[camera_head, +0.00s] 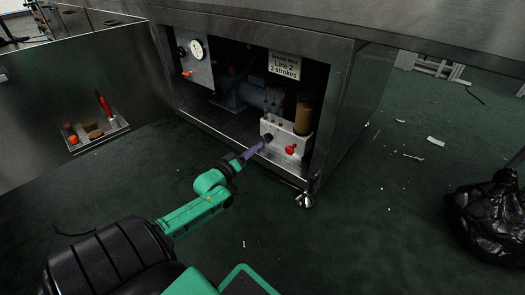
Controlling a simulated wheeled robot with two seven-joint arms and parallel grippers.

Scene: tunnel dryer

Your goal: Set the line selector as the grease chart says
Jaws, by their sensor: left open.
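The grease chart (284,66) is a pale label at the top of the open cabinet bay, and it reads "Line 2, 3 strokes". Below it, at the bay's front right, a pale block (279,138) carries a red handle (290,150) and a dark round part at its left end. I cannot tell for sure which of these is the line selector, and any line marks are too small to read. My left gripper (253,151) is open, with its purple fingertips close to the block's left end, left of the red handle. Contact cannot be told. My right gripper is not in view.
An amber cylinder (303,114) stands on the block, with a grey motor (263,97) behind. A gauge (197,50) sits on a panel at the bay's left. A tray (97,134) is at left, a black bag (490,217) at right. Scraps litter the green floor.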

